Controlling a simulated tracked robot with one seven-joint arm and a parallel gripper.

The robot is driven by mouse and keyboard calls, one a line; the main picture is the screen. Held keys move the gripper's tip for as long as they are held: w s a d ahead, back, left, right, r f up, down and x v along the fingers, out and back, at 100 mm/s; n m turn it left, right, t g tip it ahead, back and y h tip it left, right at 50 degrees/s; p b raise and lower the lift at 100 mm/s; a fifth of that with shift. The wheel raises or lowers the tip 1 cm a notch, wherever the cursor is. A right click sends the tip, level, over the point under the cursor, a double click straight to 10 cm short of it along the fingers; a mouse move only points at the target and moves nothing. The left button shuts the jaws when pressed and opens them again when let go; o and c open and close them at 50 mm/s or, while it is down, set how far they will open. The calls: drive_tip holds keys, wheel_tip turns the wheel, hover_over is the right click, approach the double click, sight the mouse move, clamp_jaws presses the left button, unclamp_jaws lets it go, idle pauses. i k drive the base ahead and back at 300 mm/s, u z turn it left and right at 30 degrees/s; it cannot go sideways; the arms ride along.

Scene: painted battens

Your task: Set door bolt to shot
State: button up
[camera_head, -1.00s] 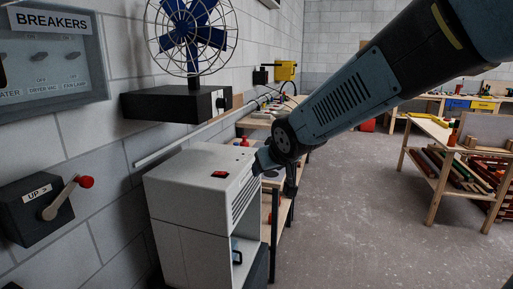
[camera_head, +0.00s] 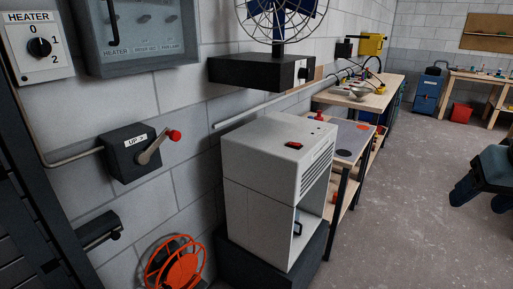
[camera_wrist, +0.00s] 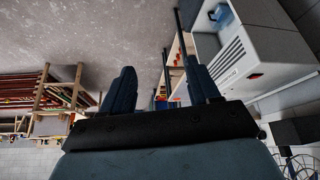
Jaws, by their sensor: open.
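A dark slatted door (camera_head: 28,215) stands at the left edge of the head view. A dark bar-like fitting (camera_head: 98,230) sits at its right side, low on the wall; it may be the door bolt, but I cannot tell its position. My gripper shows in the wrist view (camera_wrist: 162,88), with its two dark fingers apart and nothing between them. Part of my arm shows at the right edge of the head view, far from the door. The wrist view, which is upside down, does not show the door.
A lever box marked UP (camera_head: 128,153) and a heater dial (camera_head: 39,46) are on the wall. An orange reel (camera_head: 172,265) hangs low. A white cabinet (camera_head: 262,190) stands below a fan on a black shelf (camera_head: 255,73). Open floor (camera_head: 400,220) lies right.

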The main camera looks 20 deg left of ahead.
sight(114, 235)
drive_tip(key=z, duration=1.3)
drive_tip(key=i, duration=0.1)
drive_tip(key=u, duration=2.95)
drive_tip(key=k, duration=0.9)
drive_tip(key=u, duration=0.2)
drive_tip(key=i, duration=0.9)
drive_tip(key=z, duration=0.1)
